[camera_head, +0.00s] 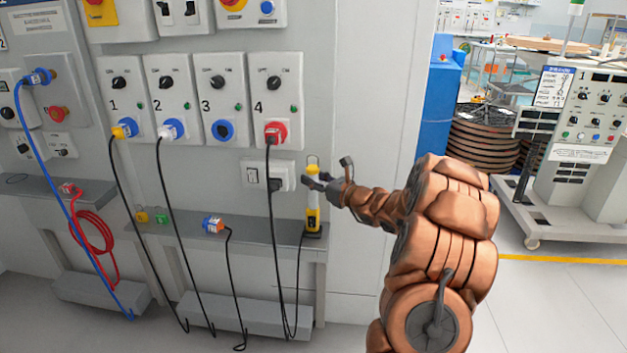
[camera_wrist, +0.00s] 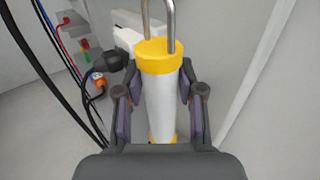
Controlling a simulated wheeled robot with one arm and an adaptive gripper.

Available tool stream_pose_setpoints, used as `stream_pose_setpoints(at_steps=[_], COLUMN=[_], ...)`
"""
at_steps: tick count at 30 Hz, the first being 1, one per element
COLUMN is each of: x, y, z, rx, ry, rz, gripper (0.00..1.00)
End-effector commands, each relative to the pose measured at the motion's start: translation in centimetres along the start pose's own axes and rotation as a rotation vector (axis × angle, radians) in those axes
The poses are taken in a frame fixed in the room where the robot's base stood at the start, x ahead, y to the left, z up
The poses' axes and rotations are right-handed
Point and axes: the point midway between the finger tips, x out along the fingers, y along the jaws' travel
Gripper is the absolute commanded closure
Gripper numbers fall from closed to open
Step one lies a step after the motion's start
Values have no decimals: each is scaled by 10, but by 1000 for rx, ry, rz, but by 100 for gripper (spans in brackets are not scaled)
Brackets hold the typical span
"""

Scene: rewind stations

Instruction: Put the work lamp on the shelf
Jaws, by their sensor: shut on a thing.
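The work lamp (camera_head: 312,208) is yellow with a pale tube and a hook on top. In the head view it stands upright at the right end of the grey shelf (camera_head: 262,250), its base at the shelf's surface; I cannot tell whether it rests there. My gripper (camera_head: 318,183) reaches it from the right and is shut on its upper part. In the wrist view the lamp (camera_wrist: 160,95) stands between the two fingers (camera_wrist: 158,112), one on each side of the pale tube. Its lower end is partly hidden by my gripper.
A white socket box (camera_head: 267,176) with a black plug is on the wall just left of the lamp. Black cables hang in front of the shelf. An orange-and-blue connector (camera_head: 213,225) lies on the shelf farther left. Bare wall is to the right.

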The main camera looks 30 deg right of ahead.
Motion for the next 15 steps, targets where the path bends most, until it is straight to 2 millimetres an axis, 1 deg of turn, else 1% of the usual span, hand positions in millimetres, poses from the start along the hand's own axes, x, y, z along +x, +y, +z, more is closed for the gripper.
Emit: stream_pose_setpoints(at_steps=[3, 8, 9, 15], x=[0, 0, 0, 0], y=[0, -1, 0, 0], z=[2, -1, -1, -1], rx=[-1, -1, -1, -1], ry=[-2, -3, -1, -1], rz=[-1, -1, -1, -1], gripper=[100, 100, 60, 39])
